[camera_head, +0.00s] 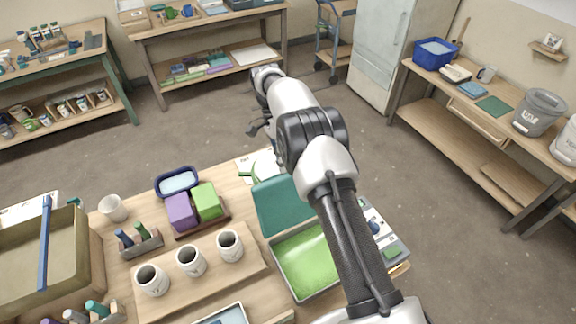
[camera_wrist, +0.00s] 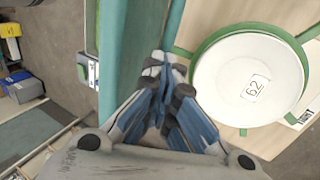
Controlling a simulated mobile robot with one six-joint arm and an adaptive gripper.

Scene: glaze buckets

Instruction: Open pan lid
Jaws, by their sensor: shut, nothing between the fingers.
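The pan (camera_head: 305,262) is a shallow rectangular tray with bright green contents, near the table's right front. Its teal lid (camera_head: 285,205) stands raised at the pan's far edge, so the inside shows; my arm covers part of the right side. In the wrist view a teal panel (camera_wrist: 142,45), apparently the lid, runs just left of my gripper (camera_wrist: 165,72). The gripper's blue-grey fingers are closed together and empty. I cannot tell whether they touch the panel. In the head view the gripper (camera_head: 257,130) shows beyond the lid, partly hidden by my arm.
A white round piece with a green rim and a "62" label (camera_wrist: 250,82) lies close right of the fingers. Purple (camera_head: 182,212) and green blocks (camera_head: 206,202), a blue tub (camera_head: 177,183) and several cups stand left of the pan. Floor beyond the table is clear.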

